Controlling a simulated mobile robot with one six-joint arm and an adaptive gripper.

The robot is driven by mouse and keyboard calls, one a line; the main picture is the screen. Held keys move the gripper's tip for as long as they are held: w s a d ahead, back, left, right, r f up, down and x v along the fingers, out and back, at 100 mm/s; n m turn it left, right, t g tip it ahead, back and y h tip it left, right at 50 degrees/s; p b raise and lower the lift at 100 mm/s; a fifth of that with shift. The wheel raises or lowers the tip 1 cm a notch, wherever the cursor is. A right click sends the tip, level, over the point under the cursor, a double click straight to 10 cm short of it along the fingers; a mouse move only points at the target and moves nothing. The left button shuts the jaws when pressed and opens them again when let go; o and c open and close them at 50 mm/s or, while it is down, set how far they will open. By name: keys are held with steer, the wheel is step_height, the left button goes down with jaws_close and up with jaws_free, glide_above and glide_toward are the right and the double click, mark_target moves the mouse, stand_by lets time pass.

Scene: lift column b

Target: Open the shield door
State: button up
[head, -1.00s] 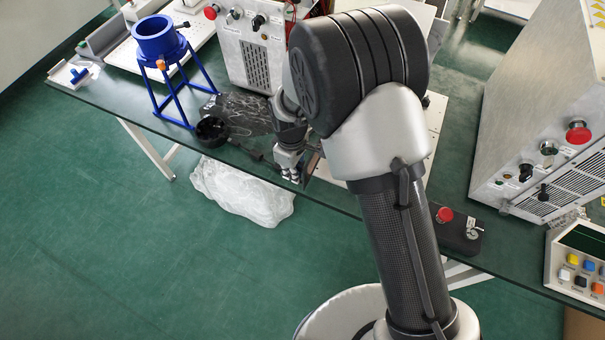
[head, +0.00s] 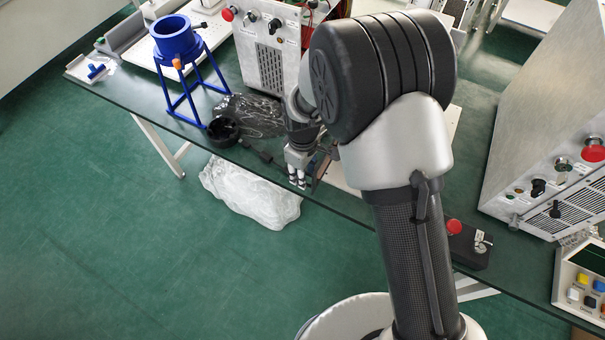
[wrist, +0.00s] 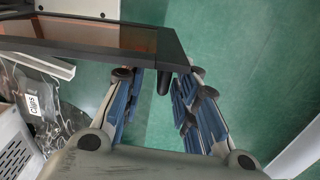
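The shield door shows in the wrist view as a dark-framed panel with an amber pane (wrist: 95,34) at upper left. A short black handle (wrist: 163,82) hangs near the frame's right corner. My gripper (wrist: 160,78) is open, with a blue-padded finger on each side of the handle; I cannot tell whether either touches it. In the head view my gripper (head: 297,183) points down at the table's front edge. The dark door edge (head: 320,166) shows just right of it, and my arm hides most of the door.
A blue ring stand (head: 178,42), a black round part (head: 223,130) and a clear bag lie left of my gripper. A white control box (head: 264,50) stands behind. A red-button box (head: 468,245) and a large grey cabinet (head: 535,120) are right.

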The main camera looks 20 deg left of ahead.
step_height(320, 180, up, 11)
steer(key=shift+f, duration=0.1)
stand_by(0.5)
steer(key=shift+w+d+r, duration=0.1)
steer(key=shift+d+r, duration=0.05)
steer(key=shift+r, duration=0.05)
steer(key=s+d+r+m+t, duration=0.2)
steer(key=d+r+m, duration=0.6)
steer(key=d+r, duration=0.9)
steer(key=s+d+r+m+t, duration=0.2)
steer(key=s+d+m, duration=0.6)
steer(key=s+d, duration=0.5)
steer(key=shift+s+d+r+t, duration=0.25)
steer(key=shift+d+r+t, duration=0.05)
steer(key=shift+d, duration=0.55)
